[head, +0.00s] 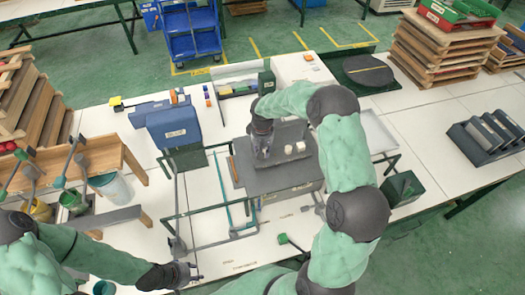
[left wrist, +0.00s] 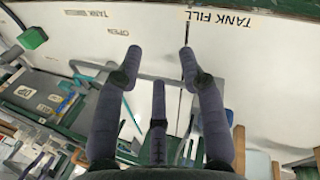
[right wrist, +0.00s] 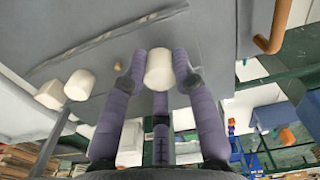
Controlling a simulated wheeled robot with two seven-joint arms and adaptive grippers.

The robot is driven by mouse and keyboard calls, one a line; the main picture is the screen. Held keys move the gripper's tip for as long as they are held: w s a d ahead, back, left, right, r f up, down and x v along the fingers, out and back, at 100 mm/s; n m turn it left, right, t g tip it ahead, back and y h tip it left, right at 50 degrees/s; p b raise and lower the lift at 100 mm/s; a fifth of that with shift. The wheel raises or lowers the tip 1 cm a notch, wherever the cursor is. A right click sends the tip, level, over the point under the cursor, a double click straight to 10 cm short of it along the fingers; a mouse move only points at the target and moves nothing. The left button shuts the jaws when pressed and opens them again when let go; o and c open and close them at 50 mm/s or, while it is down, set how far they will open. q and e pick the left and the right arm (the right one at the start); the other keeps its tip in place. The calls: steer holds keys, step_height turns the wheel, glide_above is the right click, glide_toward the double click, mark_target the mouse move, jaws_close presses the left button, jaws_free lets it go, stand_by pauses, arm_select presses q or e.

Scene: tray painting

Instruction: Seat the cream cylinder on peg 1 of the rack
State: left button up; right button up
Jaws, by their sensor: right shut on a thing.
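My right gripper (right wrist: 160,65) is shut on a cream cylinder (right wrist: 159,72), which sits between its fingertips in the right wrist view. In the head view this gripper (head: 262,150) is over the left part of a grey block-like stand (head: 252,183), and it mostly hides the held cylinder. Two more cream cylinders (head: 294,148) are on the stand to the right; they show at the left of the right wrist view (right wrist: 65,88). Peg 1 cannot be made out. My left gripper (head: 186,273) is open and empty over the front of the table; its spread fingers (left wrist: 159,50) show in the left wrist view.
A blue-grey machine (head: 173,125) stands left of the stand. A green tube frame (head: 200,210) is in front of it.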

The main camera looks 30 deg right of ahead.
steer(key=shift+f, duration=0.35)
steer(key=shift+s+f+b, duration=0.1)
steer(key=shift+f+b, duration=0.5)
steer(key=shift+b, duration=0.1)
stand_by(0.4)
steer(key=o, duration=1.4)
steer(key=shift+o, duration=0.2)
steer(key=shift+r, duration=0.15)
